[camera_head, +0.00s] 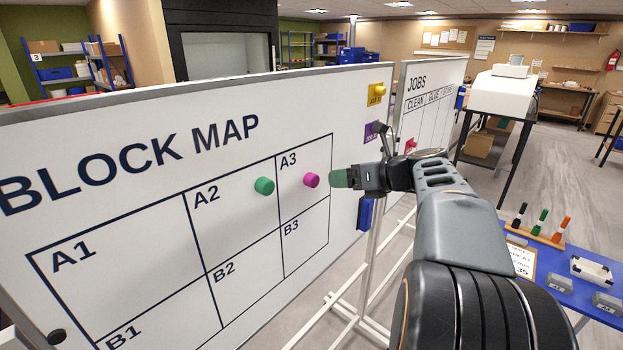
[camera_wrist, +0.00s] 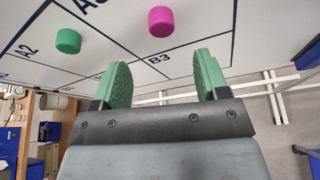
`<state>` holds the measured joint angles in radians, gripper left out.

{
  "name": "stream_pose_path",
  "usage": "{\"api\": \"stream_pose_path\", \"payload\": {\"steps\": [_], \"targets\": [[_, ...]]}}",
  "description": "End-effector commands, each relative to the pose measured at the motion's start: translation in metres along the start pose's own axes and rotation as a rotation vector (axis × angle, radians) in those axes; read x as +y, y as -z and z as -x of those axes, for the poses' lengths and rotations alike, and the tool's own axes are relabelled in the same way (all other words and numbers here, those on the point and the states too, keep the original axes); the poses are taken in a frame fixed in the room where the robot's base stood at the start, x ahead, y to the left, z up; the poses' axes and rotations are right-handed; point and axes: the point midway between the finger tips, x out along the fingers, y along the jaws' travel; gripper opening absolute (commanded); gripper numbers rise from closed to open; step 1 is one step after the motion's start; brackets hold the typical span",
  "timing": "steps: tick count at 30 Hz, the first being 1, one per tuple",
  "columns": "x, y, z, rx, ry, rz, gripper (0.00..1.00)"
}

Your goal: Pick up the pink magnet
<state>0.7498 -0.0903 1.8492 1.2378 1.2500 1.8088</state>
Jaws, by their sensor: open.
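The pink magnet (camera_head: 312,180) is a short round knob on the whiteboard, in cell A3 of the block map. In the wrist view the pink magnet (camera_wrist: 161,21) is beyond the fingertips, above the gap between them. My gripper (camera_head: 340,179) has green finger pads and is just right of the pink magnet in the head view, apart from it. In the wrist view my gripper (camera_wrist: 160,78) is open with nothing between the fingers. A green magnet (camera_head: 264,186) sits left of the pink one, near the line between A2 and A3; it also shows in the wrist view (camera_wrist: 68,41).
The block map whiteboard (camera_head: 100,130) stands on white legs. A yellow tag (camera_head: 376,95) and a purple tag (camera_head: 371,132) are on its right end. A second board marked JOBS (camera_head: 430,85) stands behind. A blue table (camera_head: 560,290) with markers is at the right.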

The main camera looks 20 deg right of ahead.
Motion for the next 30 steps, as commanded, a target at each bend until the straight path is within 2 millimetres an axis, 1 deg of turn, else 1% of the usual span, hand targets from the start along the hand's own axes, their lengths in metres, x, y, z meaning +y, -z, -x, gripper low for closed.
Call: {"api": "stream_pose_path", "payload": {"steps": [1,3,6,14,22,25,30], "targets": [[0.002,0.0,-0.009,0.002,-0.005,0.0,0.68],[0.001,0.0,-0.019,0.003,-0.004,0.001,0.68],[0.001,0.0,-0.03,0.003,-0.003,0.002,0.68],[0.001,0.001,-0.045,0.003,-0.001,0.003,0.68],[-0.001,0.003,-0.08,0.004,-0.002,0.003,0.68],[-0.001,0.004,-0.088,0.004,-0.001,0.004,0.68],[-0.002,0.004,-0.091,0.002,0.002,0.004,0.68]]}}
